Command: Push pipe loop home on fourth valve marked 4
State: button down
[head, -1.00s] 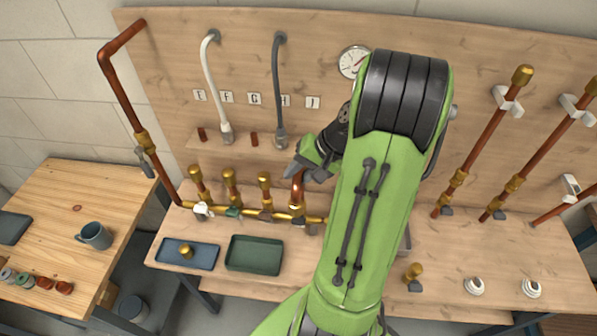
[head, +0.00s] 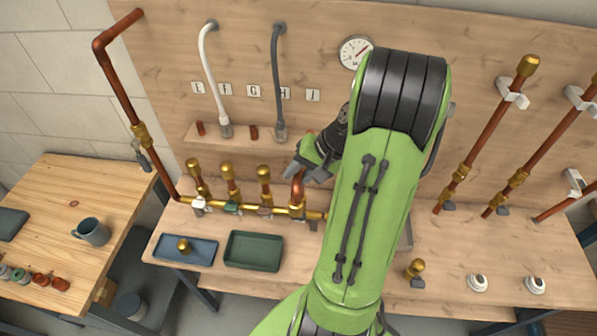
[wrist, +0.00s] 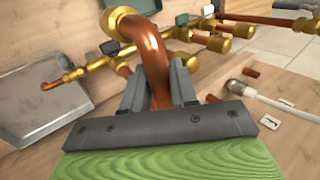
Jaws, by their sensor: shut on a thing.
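The copper pipe loop (head: 297,187) stands over the right-hand end of the brass valve manifold (head: 248,208) in the head view. My gripper (head: 296,170) is shut on it. In the wrist view the pipe loop (wrist: 146,42) rises between the two grey fingers of my gripper (wrist: 158,90) and bends over to a brass end. Its lower end meets the brass fitting of the fourth valve (head: 297,210) in the head view; I cannot tell how deep it sits. Three brass-capped valves stand to its left. I cannot read a mark 4.
A blue tray (head: 170,251) with a brass cap and a green tray (head: 240,264) lie in front of the manifold. White (head: 209,75) and grey (head: 279,75) hoses hang on the board behind. My arm hides the bench's middle. Copper pipes (head: 490,125) stand at the right.

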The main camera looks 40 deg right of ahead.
jog(key=shift+f+b, duration=0.65)
jog(key=shift+f, duration=0.25)
jog(key=c, duration=0.8)
grip_release()
jog(key=shift+r, duration=0.1)
jog(key=p+v, duration=0.4)
jog(key=v, duration=1.1)
jog(key=shift+s+d+r+p, duration=0.2)
jog(key=shift+r+p, duration=0.1)
jog(key=shift+p, duration=0.05)
